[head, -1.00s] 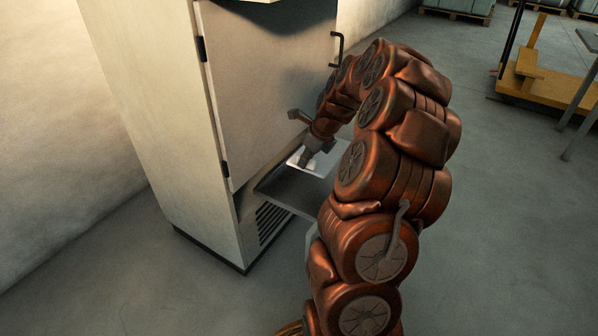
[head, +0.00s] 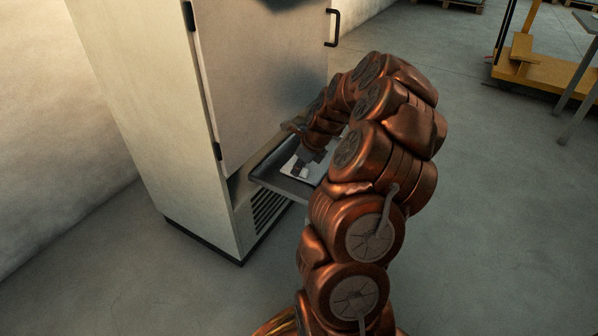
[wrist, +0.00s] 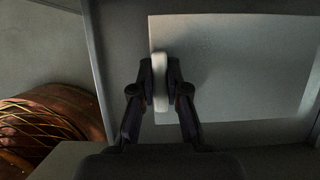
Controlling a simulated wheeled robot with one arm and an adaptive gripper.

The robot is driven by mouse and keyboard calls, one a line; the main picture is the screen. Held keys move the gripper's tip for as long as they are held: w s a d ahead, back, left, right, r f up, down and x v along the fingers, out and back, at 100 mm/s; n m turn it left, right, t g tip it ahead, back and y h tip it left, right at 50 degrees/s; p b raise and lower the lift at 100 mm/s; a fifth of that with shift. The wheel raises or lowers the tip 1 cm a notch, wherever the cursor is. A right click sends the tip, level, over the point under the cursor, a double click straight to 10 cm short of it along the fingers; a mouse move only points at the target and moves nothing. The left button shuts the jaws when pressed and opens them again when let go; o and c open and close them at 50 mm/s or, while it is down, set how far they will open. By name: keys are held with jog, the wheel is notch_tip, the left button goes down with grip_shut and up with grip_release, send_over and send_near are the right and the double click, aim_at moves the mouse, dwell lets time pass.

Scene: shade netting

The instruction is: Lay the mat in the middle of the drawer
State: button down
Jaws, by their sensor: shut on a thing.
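The mat is a pale flat rectangle (wrist: 245,70) in the wrist view, with a raised white strip (wrist: 160,95) near its left end. My gripper (wrist: 160,82) is shut on that strip. In the head view the mat (head: 289,168) shows as a small pale patch below my gripper (head: 302,170), partly hidden by it. The open drawer (head: 283,186) is a grey tray low in the cabinet. The mat is within the drawer's outline, towards the right in the wrist view. I cannot tell whether it touches the drawer floor.
The tall pale cabinet (head: 135,110) has a closed door (head: 262,85) with a dark handle (head: 333,28) above the drawer. A yellow cart (head: 540,68) stands at the far right. The floor (head: 490,220) on the right is clear.

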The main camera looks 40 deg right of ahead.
jog(key=shift+f, duration=0.15)
jog(key=c, duration=1.2)
grip_release()
